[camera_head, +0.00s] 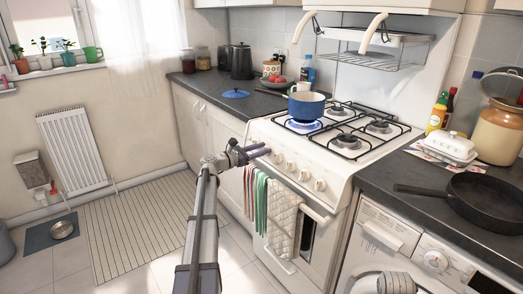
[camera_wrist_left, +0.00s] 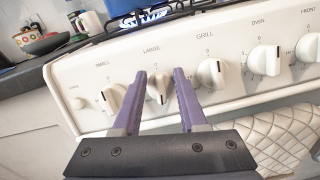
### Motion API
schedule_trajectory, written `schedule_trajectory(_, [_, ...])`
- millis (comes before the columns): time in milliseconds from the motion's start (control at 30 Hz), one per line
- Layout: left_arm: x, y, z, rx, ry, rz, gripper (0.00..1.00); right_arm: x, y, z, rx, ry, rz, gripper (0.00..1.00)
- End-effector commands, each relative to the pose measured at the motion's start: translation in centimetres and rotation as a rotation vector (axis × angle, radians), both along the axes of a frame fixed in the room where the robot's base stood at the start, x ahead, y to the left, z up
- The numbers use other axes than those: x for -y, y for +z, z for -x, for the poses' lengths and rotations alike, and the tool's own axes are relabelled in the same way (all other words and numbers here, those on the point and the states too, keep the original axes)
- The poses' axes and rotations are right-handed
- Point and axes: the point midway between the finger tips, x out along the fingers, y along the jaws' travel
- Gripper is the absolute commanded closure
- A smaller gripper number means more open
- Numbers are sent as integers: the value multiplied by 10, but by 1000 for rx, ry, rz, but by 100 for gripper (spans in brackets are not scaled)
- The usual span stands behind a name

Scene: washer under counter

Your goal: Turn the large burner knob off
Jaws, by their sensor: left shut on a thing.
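The large burner knob (camera_wrist_left: 157,88) is white and sits under the word LARGE on the cooker's front panel in the left wrist view. Its dark mark points downward, away from the 0 above it. My left gripper (camera_wrist_left: 163,76) has one purple finger on each side of this knob and is shut on it. In the head view my left gripper (camera_head: 262,151) is at the left end of the cooker's knob row, where it hides the large knob. A blue flame (camera_head: 303,126) burns under a blue pot (camera_head: 306,105) on the left side of the hob. My right gripper is not in view.
Other white knobs sit beside it: small (camera_wrist_left: 113,97) on the left, grill (camera_wrist_left: 212,72) and oven (camera_wrist_left: 263,60) on the right. Towels and a quilted mitt (camera_head: 284,222) hang on the oven rail below. A black frying pan (camera_head: 480,198) stands on the right counter.

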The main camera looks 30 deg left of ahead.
Motion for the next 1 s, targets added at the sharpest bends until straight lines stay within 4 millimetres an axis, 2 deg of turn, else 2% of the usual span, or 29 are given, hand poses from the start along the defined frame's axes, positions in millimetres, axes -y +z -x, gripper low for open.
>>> schedule_trajectory(33, [0,0,0,-1,0,0,88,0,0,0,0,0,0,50])
schedule_trajectory(133, [0,0,0,0,0,-1,100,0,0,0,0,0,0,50])
schedule_trajectory(167, [0,0,0,0,0,-1,100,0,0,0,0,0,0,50])
schedule_trajectory(1000, [0,-1,1,5,-6,-22,100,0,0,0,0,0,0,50])
